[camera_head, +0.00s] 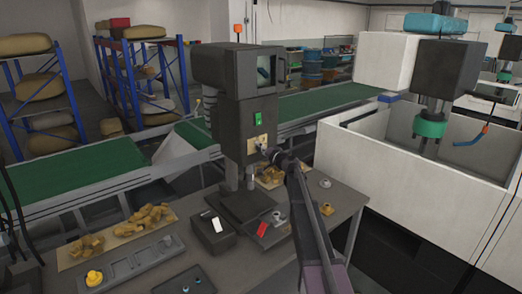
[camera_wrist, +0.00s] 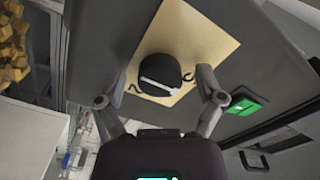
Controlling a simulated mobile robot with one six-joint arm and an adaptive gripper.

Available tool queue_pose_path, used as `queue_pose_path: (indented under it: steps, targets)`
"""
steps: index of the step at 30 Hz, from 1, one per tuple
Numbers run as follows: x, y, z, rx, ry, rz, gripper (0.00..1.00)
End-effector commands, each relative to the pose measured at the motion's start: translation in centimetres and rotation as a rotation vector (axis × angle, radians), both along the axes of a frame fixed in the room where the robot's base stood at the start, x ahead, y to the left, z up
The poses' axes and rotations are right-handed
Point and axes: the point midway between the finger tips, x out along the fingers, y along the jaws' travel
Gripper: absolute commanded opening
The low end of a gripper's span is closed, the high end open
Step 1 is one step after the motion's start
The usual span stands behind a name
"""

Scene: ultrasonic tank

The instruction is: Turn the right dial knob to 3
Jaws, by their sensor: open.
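A round black dial knob (camera_wrist: 160,72) with a white pointer line sits on a beige plate (camera_wrist: 203,38) in the wrist view. Dark curved marks, perhaps digits, show on the plate either side of the knob; I cannot read them surely. My gripper (camera_wrist: 161,75) is open, one finger on each side of the knob, with no clear contact. In the head view the plate (camera_head: 252,146) is on the front of a dark upright machine (camera_head: 232,105). My gripper (camera_head: 267,153) is in front of it and hides much of the dial. I see only one knob.
A green switch (camera_head: 258,118) is just above the plate; it also shows in the wrist view (camera_wrist: 243,105). The grey table (camera_head: 330,225) below holds a black box (camera_head: 213,232), small metal parts and trays. A white enclosure (camera_head: 450,190) stands at right.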

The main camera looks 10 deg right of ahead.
Motion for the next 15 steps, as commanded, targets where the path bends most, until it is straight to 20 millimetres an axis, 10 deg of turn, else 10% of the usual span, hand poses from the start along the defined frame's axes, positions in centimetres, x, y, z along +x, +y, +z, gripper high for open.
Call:
queue_pose_path:
  steps: [4, 12, 15]
  targets:
    - [-0.02, 0.0, -0.01, 0.0, 0.0, 0.0, 0.81]
    - [-0.01, 0.0, 0.01, 0.0, 0.0, 0.0, 0.05]
    - [0.0, 0.0, 0.01, 0.001, 0.0, 0.0, 0.05]
